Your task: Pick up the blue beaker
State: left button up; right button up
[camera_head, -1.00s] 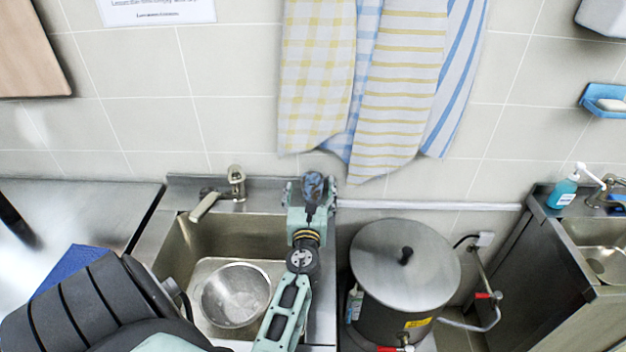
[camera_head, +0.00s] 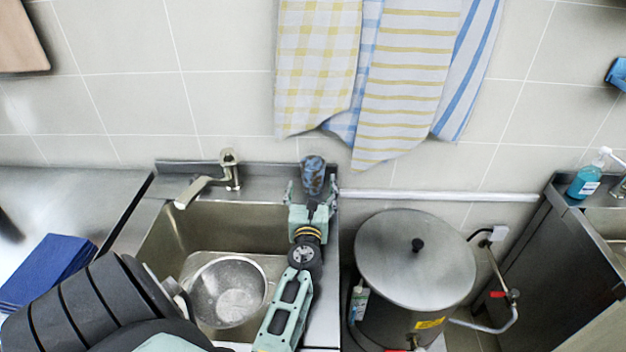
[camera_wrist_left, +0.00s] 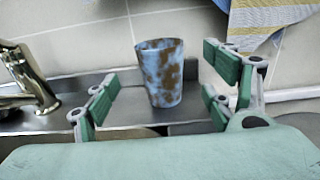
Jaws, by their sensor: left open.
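The blue beaker (camera_head: 313,172), blotched with brown, stands upright on the ledge behind the sink, right of the tap. It also shows in the left wrist view (camera_wrist_left: 160,72). My left gripper (camera_head: 312,192) reaches over the sink's right side toward the beaker. Its fingers are spread apart, and the left wrist view shows my open gripper (camera_wrist_left: 158,100) with the beaker standing ahead between the finger pads. I see no contact between pads and beaker. My right gripper is not in view.
A tap (camera_head: 230,172) stands left of the beaker over the sink (camera_head: 175,242), which holds a metal bowl (camera_head: 228,292). A large lidded pot (camera_head: 415,258) is to the right. Towels (camera_head: 405,85) hang on the wall above. A blue stack (camera_head: 45,272) lies on the left counter.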

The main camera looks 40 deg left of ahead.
aim_at(313, 177)
pick_arm(q)
jog(key=x, duration=0.7)
jog(key=shift+d+f, duration=0.1)
jog(key=c, duration=1.2)
